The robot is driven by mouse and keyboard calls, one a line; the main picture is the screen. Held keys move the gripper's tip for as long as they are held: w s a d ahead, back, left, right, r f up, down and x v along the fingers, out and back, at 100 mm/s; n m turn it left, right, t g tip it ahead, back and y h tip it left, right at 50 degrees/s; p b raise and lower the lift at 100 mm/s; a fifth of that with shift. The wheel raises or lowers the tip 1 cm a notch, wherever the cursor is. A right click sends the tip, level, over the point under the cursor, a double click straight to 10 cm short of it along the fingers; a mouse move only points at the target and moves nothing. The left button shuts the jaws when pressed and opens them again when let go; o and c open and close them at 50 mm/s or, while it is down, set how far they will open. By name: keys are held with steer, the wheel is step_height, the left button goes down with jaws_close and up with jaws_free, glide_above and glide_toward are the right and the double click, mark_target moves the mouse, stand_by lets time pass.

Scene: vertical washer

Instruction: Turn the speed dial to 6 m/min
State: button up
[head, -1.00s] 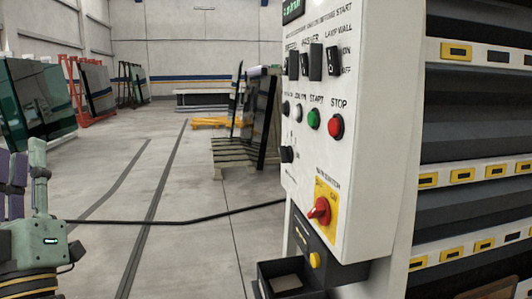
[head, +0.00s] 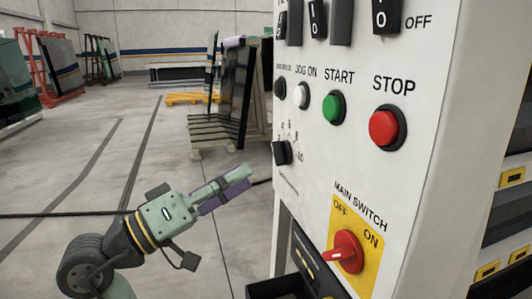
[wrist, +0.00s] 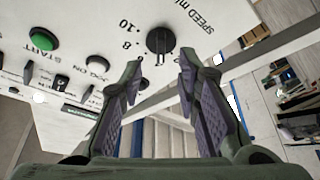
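The speed dial (head: 283,153) is a small black knob low on the left side of the white control panel (head: 440,130), with numbers around it. In the wrist view the dial (wrist: 160,40) sits at top centre, beside the "SPEED m/min" lettering and the 8 and 10 marks. I cannot clearly tell which number it points to. My gripper (head: 242,178) is left of and a little below the dial in the head view, apart from the panel. In the wrist view my gripper (wrist: 161,75) is open and empty, its fingertips on either side below the dial.
Above the dial are the jog button (head: 302,96), green start button (head: 334,107) and red stop button (head: 387,127). The red main switch (head: 344,252) is lower right. A black open box (head: 285,287) juts out below.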

mark_target(281, 153)
steer(key=p+x, duration=0.1)
steer(key=x, duration=0.5)
steer(key=shift+w+d+p, duration=0.3)
steer(key=shift+p, duration=0.1)
steer(key=shift+r, duration=0.1)
steer(key=shift+c, duration=0.6)
jaws_close()
